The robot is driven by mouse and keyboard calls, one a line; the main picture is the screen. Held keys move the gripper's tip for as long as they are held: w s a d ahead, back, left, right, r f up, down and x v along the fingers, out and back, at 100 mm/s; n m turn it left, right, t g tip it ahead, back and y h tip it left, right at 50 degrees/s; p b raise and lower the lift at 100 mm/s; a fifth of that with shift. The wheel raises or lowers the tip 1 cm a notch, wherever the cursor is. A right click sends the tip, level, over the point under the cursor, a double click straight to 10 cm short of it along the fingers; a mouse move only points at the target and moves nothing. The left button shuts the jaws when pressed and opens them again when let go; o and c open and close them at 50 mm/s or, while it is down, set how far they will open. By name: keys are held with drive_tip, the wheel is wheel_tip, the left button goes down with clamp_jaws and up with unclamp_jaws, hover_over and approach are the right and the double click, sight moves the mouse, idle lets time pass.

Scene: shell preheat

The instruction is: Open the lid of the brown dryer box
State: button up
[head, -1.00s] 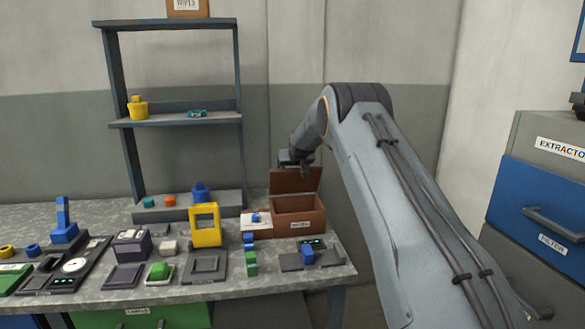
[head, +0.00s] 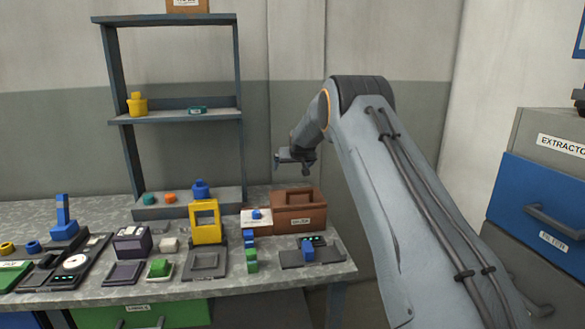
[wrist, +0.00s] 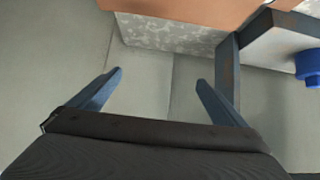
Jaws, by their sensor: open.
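The brown dryer box (head: 299,221) stands on the back right of the bench, with a label on its front. Part of the brown box (wrist: 190,12) shows at the top edge of that view.
A white card with a blue piece (head: 256,217) lies left of the box. A dark device (head: 315,255) is in front of it. A yellow frame (head: 206,222) and a shelf rack (head: 177,121) stand further left. Behind the box is the wall (head: 380,150).

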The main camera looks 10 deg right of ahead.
drive_tip(key=b+v, duration=0.1)
drive_tip(key=v, duration=0.6)
drive_tip(key=shift+s+f, duration=0.1)
